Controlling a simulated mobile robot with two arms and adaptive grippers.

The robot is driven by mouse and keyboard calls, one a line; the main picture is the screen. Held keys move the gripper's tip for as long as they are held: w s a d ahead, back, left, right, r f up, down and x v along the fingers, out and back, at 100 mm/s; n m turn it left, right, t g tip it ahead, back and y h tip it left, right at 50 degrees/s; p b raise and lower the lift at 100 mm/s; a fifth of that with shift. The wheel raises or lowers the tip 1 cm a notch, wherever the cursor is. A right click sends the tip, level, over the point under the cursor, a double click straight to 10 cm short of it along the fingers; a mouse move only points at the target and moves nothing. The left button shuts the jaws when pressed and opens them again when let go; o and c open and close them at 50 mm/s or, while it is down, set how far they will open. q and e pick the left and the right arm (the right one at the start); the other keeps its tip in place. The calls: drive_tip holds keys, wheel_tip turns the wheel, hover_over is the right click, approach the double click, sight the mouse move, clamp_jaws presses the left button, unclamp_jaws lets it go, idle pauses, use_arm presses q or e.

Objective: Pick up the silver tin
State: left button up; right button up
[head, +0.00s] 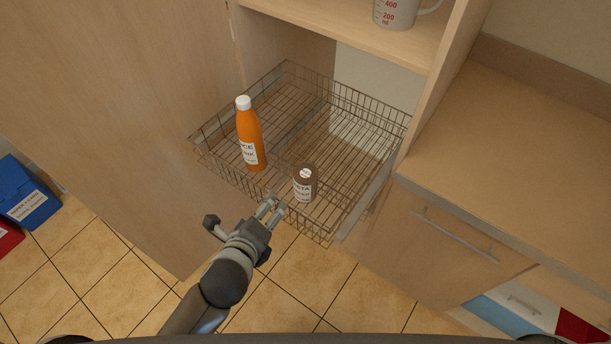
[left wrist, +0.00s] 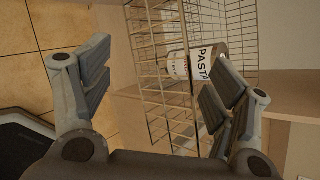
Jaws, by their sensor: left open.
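The silver tin (head: 304,186) stands upright in the wire basket (head: 352,216), near its front edge. It has a white label reading PASTA. In the left wrist view the tin (left wrist: 204,64) shows beyond the basket wires, partly hidden by the right-hand finger. My left gripper (head: 270,206) is open and empty, just outside the basket's front, to the left of and below the tin in the head view. In the left wrist view its fingers (left wrist: 158,92) stand wide apart. My right gripper is not in view.
An orange bottle (head: 249,135) with a white cap stands in the basket, left of the tin. A measuring jug (head: 396,12) is on the shelf above. A wooden counter (head: 510,160) is at right. The basket's back is clear.

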use_arm(q)
drive_tip(key=d+r+m+t+h, duration=0.2)
drive_tip(key=d+r+m+h, duration=0.3)
drive_tip(key=m, duration=0.6)
drive_tip(key=m+y, duration=0.1)
drive_tip(key=y, duration=0.1)
approach(306, 171)
drive_tip(key=shift+w+d+f, duration=0.7)
drive_tip(key=shift+w+f, duration=0.05)
drive_tip(key=shift+w, duration=0.15)
drive_tip(key=shift+w+f+p, duration=0.1)
drive_tip(key=shift+w+p, duration=0.4)
drive_tip(key=shift+p, duration=0.15)
drive_tip(key=shift+p+x, duration=0.3)
drive_tip(key=shift+x, duration=1.8)
drive_tip(key=shift+a, duration=0.15)
drive_tip(key=shift+w, duration=0.1)
clamp_jaws()
